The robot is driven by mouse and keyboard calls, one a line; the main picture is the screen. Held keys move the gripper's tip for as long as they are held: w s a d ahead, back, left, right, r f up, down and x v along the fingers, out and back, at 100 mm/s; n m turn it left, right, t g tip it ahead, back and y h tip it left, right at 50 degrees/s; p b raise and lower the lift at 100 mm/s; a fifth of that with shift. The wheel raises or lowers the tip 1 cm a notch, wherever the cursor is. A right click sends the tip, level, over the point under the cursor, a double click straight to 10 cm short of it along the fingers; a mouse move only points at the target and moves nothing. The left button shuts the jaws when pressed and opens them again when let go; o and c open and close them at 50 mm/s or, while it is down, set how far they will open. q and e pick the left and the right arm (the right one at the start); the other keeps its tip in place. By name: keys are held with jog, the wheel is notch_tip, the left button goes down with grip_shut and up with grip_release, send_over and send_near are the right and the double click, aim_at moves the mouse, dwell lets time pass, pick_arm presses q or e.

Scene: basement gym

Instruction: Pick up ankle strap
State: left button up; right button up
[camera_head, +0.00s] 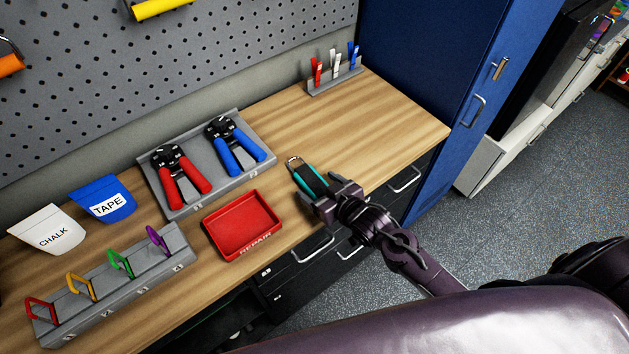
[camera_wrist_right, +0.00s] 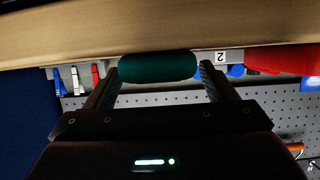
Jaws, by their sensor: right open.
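The ankle strap (camera_head: 309,178) is a teal and black band with a metal ring at its far end. It lies on the wooden workbench (camera_head: 400,127), right of the red tray. My right gripper (camera_head: 329,194) is at the strap's near end, with its jaws open. In the right wrist view the strap (camera_wrist_right: 158,67) shows as a dark green roll between the two open fingers (camera_wrist_right: 160,78); whether either finger touches it I cannot tell. My left gripper is not in view.
The red repair tray (camera_head: 212,230) is left of the strap. Behind are red pliers (camera_head: 178,176) and blue pliers (camera_head: 233,147) in a grey holder. Clips (camera_head: 335,68) stand at the back. Chalk and tape bins and a rack of colored carabiners are at left. A blue cabinet (camera_head: 424,50) borders the right.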

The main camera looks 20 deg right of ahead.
aim_at(318, 187)
jog(key=shift+w+a+f, duration=0.2)
jog(key=shift+w+f, duration=0.05)
jog(key=shift+w, duration=0.3)
jog(key=c, duration=1.1)
notch_tip(318, 187, up, 20)
jog(key=shift+r+b, duration=0.1)
jog(key=shift+b, duration=0.85)
